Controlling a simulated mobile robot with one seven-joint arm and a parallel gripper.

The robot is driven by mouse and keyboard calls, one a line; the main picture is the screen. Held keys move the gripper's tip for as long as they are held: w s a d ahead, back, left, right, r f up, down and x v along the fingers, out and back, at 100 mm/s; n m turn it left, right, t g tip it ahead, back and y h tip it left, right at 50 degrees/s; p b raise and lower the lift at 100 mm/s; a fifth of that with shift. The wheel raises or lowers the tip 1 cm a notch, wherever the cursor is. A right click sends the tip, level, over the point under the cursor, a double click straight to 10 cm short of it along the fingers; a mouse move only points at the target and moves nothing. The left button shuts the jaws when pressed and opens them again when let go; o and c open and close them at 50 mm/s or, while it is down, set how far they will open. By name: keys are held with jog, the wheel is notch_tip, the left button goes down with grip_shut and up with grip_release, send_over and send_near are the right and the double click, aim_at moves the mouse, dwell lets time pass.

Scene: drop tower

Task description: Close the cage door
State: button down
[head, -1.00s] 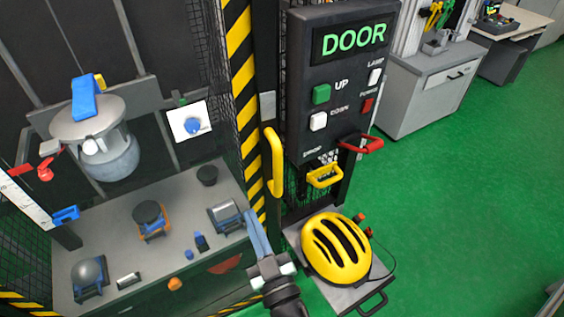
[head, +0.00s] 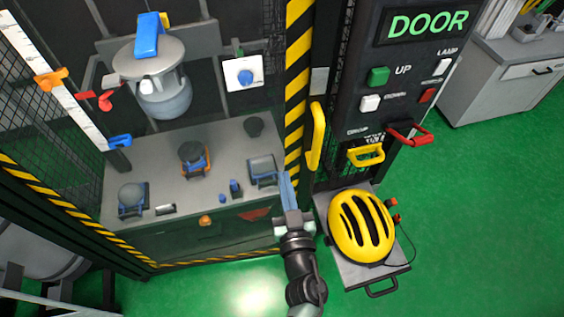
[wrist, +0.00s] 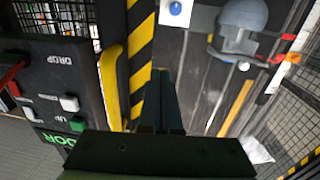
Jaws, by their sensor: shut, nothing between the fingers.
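My gripper (head: 286,178) is shut and empty. In the head view it points up, in front of the cage opening, just left of and below the low end of a yellow upright handle (head: 316,137). A gap shows between them in the picture. The handle sits beside a yellow-black striped post (head: 297,80). In the wrist view the gripper fingers (wrist: 162,98) point at the cage, with the yellow handle (wrist: 113,85) to their left. The cage interior stands open to view. I cannot tell which mesh panel is the door.
A dark control box (head: 405,95) reading DOOR stands right of the post. A yellow helmet (head: 361,226) lies on a small grey stand below it. Inside the cage, a bench (head: 225,190) holds several small objects under a hanging drop unit (head: 160,85). Green floor is clear at right.

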aim_at(279, 154)
jog(key=shift+x, duration=2.45)
jog(key=shift+w, duration=0.1)
